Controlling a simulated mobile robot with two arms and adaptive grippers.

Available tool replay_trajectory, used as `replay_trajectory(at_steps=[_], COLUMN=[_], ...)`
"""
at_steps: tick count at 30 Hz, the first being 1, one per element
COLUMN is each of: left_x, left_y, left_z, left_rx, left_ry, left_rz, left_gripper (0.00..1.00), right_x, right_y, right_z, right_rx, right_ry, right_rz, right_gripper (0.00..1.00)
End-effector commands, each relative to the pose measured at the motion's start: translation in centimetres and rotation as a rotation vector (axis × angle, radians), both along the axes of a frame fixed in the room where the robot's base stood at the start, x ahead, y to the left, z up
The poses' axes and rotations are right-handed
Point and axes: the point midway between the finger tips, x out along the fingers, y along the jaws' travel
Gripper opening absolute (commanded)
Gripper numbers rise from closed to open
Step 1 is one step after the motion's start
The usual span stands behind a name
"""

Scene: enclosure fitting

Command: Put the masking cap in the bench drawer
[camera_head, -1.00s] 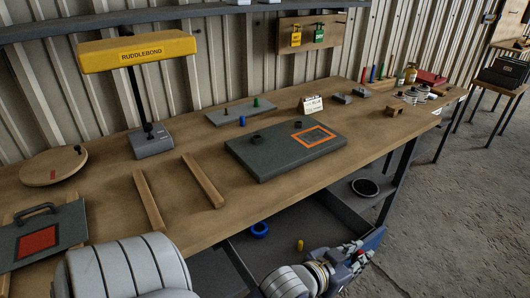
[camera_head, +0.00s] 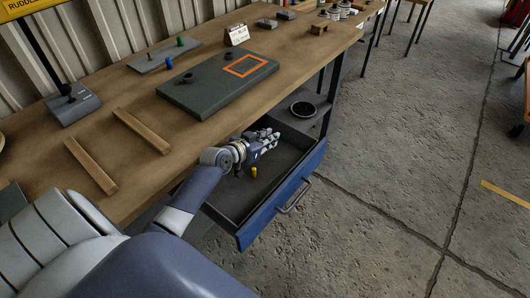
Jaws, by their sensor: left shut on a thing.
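The bench drawer (camera_head: 279,199) is pulled open under the bench, with a blue front and a metal handle. My left gripper (camera_head: 274,137) is over the drawer's inside, toward its far part. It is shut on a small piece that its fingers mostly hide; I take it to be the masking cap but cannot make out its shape. I cannot tell whether the piece touches the drawer floor. A small yellow plug (camera_head: 253,172) is in the drawer, just below the gripper's wrist in the picture. My right gripper is not in view.
The wooden bench top (camera_head: 134,182) edge runs close beside my left arm. A grey panel (camera_head: 213,92) with an orange square and two wooden strips (camera_head: 142,131) lie on it. A dark round dish (camera_head: 303,109) sits on a shelf beyond the drawer. Right of the drawer is open floor.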

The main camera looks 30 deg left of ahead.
Motion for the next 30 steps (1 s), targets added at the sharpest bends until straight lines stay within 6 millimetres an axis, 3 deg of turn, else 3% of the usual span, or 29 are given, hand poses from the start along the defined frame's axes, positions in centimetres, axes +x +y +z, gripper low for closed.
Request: replay_trajectory(at_steps=[1,3,10,15,27,30], left_x=[-0.1,0.0,0.0,0.0,0.0,0.0], left_y=[0.0,0.0,-0.1,0.0,-0.1,-0.1], left_z=[-1.6,-2.9,-5.0,-7.6,-8.4,-8.4], left_rx=[-0.002,-0.001,0.0,-0.001,0.001,0.0], left_ry=[0.004,0.003,0.001,0.002,0.0,0.0], left_rz=[0.001,0.0,-0.001,0.0,-0.001,-0.001], left_gripper=[0.09,0.09,0.09,0.09,0.09,0.35], right_x=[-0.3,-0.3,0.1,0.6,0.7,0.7], right_y=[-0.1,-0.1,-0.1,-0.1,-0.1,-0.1], right_z=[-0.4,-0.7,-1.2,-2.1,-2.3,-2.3], right_rx=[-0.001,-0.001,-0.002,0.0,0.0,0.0], right_ry=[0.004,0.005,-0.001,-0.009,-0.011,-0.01], right_rz=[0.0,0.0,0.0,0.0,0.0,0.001], right_gripper=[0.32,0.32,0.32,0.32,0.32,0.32])
